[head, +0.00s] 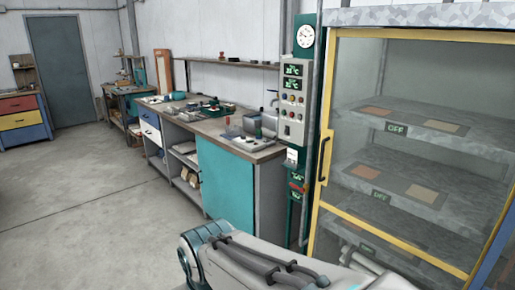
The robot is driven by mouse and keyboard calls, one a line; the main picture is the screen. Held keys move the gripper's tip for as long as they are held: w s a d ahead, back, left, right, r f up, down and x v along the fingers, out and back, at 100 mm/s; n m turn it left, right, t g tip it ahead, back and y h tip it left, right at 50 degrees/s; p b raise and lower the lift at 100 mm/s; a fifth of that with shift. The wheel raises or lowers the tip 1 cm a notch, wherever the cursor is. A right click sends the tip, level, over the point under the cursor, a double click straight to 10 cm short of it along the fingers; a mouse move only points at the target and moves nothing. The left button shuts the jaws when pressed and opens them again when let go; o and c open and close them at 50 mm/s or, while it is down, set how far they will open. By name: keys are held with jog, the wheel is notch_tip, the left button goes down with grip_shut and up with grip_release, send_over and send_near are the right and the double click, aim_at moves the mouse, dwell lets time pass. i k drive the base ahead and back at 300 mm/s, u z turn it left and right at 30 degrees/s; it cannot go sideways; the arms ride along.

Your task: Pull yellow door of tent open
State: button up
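The tent (425,15) stands at the right of the head view, a tall cabinet with grey shelves inside. Its yellow-framed door (327,110) has a clear pane and looks closed. A dark vertical handle (323,158) sits on the door's left side. My arm shows at the bottom centre, in front of the tent's lower left part. My gripper is not in view, so its state and its distance from the handle are hidden.
A control panel (292,100) with a clock (306,36) stands just left of the tent. A workbench (228,170) with tools runs along the wall. The grey floor (90,215) at left is clear. A drawer cabinet (22,120) stands far left.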

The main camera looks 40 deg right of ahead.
aim_at(507, 39)
jog(key=z, duration=0.3)
jog(key=i, duration=1)
jog(key=z, duration=1)
jog(key=i, duration=0.35)
jog(key=z, duration=0.35)
